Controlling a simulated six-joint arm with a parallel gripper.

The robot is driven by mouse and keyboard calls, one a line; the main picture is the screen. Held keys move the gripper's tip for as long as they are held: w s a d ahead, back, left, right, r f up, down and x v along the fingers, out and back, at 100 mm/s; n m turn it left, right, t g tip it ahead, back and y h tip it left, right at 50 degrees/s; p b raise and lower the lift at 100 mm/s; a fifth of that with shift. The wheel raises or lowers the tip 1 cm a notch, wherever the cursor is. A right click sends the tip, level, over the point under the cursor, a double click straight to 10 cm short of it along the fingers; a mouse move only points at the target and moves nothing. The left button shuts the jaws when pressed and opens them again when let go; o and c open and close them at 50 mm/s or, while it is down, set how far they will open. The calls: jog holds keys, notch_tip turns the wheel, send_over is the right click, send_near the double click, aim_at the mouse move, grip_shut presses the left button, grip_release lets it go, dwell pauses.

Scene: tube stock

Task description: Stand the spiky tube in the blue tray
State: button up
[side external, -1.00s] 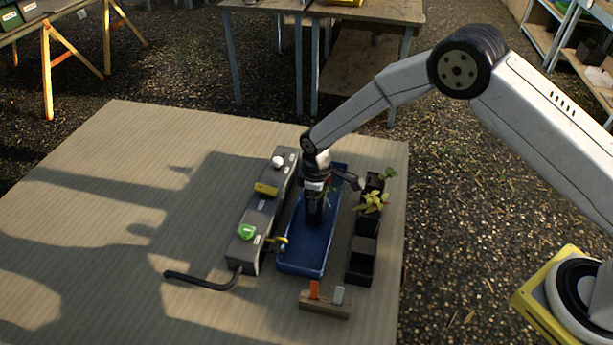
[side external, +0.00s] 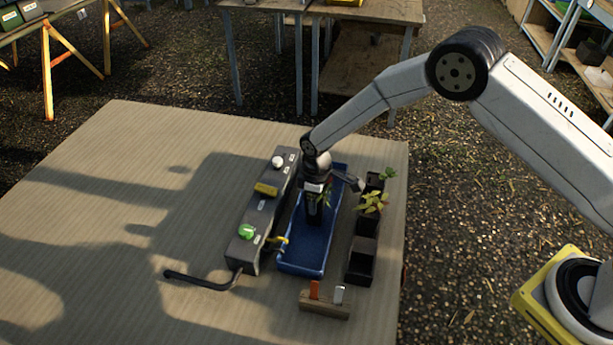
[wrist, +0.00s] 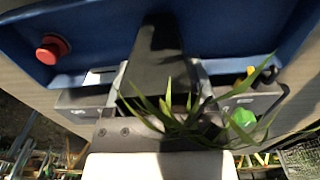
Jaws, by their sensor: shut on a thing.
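The spiky tube (wrist: 157,55) is a black square pot with long thin green leaves (wrist: 180,112) fanning out at its top. My gripper (wrist: 158,88) is shut on it near the leafy end in the wrist view. In the side view the tube (side external: 315,215) is upright in my gripper (side external: 317,193), inside the outline of the blue tray (side external: 302,262). Its lower end is at or close to the tray floor; I cannot tell if it touches. The blue tray (wrist: 240,25) also fills the top of the wrist view.
A long grey box (side external: 252,225) with white, yellow and green controls stands left of the tray. Black pots (side external: 360,268) stand in a row to the right, some holding plants (side external: 372,201). A wooden block (side external: 325,304) with orange and white tags lies in front. A black hose (side external: 200,281) lies front left.

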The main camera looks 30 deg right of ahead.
jog(key=o, duration=1.3)
jog(key=shift+r, duration=3.85)
jog(key=shift+s+d+r, duration=0.1)
jog(key=shift+d+r, duration=0.05)
jog(key=s+d+r+m+t, duration=0.1)
jog(key=s+d+r+m, duration=0.2)
jog(key=s+d, duration=0.2)
jog(key=s+d+r+m, duration=0.3)
jog(key=s+d+r, duration=0.1)
jog(key=s, duration=0.5)
jog(key=s+d+r+m+t, duration=0.1)
jog(key=s+d+r+m, duration=0.2)
jog(key=s+d, duration=0.3)
jog(key=shift+s+d+r+t, duration=0.1)
jog(key=shift+s+r+t, duration=0.05)
jog(key=shift+s, duration=0.4)
jog(key=shift+s+d+r+t, duration=0.1)
jog(key=shift+s+r+t, duration=0.05)
jog(key=shift+s, duration=0.4)
